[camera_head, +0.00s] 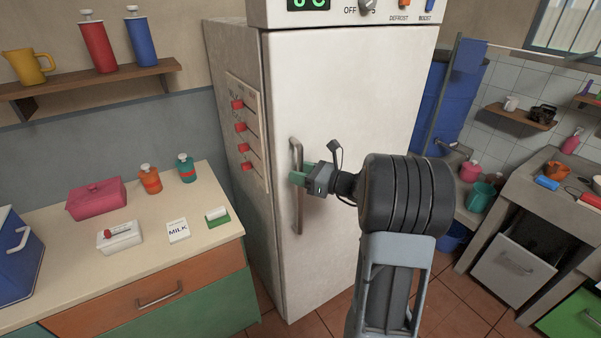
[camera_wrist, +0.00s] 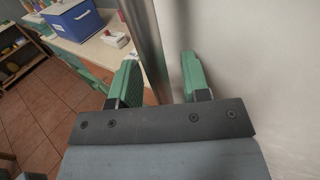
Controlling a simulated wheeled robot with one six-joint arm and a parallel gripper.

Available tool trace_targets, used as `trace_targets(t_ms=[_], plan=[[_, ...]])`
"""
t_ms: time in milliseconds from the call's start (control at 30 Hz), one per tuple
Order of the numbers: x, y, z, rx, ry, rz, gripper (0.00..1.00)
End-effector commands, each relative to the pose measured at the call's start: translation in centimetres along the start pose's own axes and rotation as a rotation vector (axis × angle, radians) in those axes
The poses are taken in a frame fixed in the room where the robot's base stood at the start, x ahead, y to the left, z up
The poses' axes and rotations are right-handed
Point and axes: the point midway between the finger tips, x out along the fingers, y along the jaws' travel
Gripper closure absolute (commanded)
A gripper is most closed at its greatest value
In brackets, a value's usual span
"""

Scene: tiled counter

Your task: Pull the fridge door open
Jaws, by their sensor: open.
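The white fridge door (camera_head: 345,110) fills the middle of the head view and looks closed. Its vertical metal handle (camera_head: 297,205) runs along the door's left side. My gripper (camera_head: 298,178) is at the handle, around mid-height. In the wrist view, the two green fingers of my gripper (camera_wrist: 160,80) are open, with the handle (camera_wrist: 148,45) passing between them. The handle is nearer the left finger. The right finger is close to the door surface (camera_wrist: 245,60). I cannot tell whether either finger touches the handle.
A sink area (camera_head: 540,200) is at the right. Tiled floor shows below.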

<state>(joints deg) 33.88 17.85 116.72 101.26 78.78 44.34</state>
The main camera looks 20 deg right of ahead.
Motion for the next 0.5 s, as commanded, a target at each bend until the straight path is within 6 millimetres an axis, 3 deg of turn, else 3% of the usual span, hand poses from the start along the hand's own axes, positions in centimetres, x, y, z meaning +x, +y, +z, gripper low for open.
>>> trace_targets(t_ms=[167,500], plan=[[0.00,0.00,0.00,0.000,0.000,0.000,0.57],[-0.03,0.00,0.01,0.000,0.000,0.000,0.89]])
